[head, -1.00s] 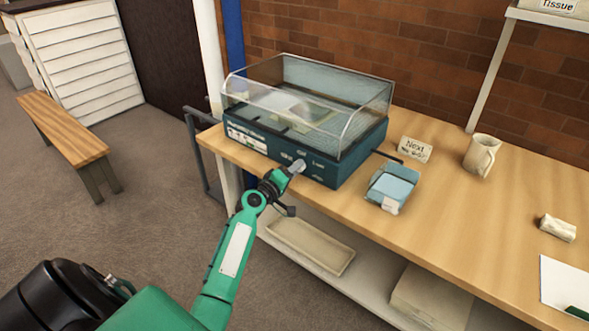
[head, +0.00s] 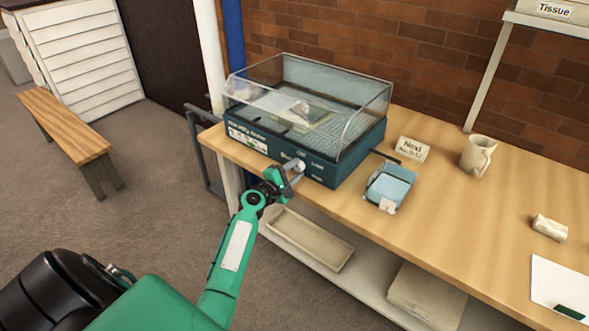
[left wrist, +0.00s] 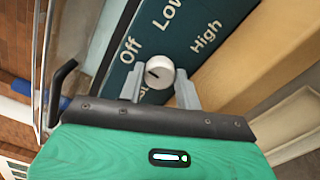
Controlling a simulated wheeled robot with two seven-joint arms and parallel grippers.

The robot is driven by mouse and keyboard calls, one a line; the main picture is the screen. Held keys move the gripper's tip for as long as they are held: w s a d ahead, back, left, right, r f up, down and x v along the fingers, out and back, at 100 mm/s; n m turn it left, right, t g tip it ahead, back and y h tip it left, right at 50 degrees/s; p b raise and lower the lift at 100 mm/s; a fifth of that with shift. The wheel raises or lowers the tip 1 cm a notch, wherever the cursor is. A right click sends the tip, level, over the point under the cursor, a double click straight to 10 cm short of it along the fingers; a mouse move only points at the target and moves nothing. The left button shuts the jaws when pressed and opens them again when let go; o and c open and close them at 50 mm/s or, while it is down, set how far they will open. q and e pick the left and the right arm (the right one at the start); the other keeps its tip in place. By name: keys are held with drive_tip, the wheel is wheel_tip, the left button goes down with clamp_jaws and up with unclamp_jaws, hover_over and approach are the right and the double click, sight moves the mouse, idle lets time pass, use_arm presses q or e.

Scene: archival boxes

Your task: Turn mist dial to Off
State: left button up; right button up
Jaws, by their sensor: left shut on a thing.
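The teal box (head: 350,158) with a clear lid stands on the bench's left part. Its front bears the white round mist dial (head: 299,165), which also shows in the left wrist view (left wrist: 160,71). Around the dial are an "Off" label (left wrist: 131,49), a "Low" label (left wrist: 170,15) and a "High" label (left wrist: 206,36); another label is partly hidden. The dark mark on the dial lies on its left side in the wrist view; its exact setting is hard to tell. My left gripper (head: 290,178) is shut on the dial, one finger on each side. My right gripper is not in view.
The wooden bench (head: 480,235) holds a small blue container (head: 389,186), a "Next" card (head: 412,149) and a beige mug (head: 477,157) right of the box. A lower shelf holds a shallow tray (head: 310,240). A brick wall stands behind.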

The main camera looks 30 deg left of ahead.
use_arm(q)
drive_tip(key=shift+f+n, duration=0.1)
drive_tip(key=shift+n, duration=0.3)
drive_tip(key=o, duration=1)
drive_tip(key=shift+s, duration=0.1)
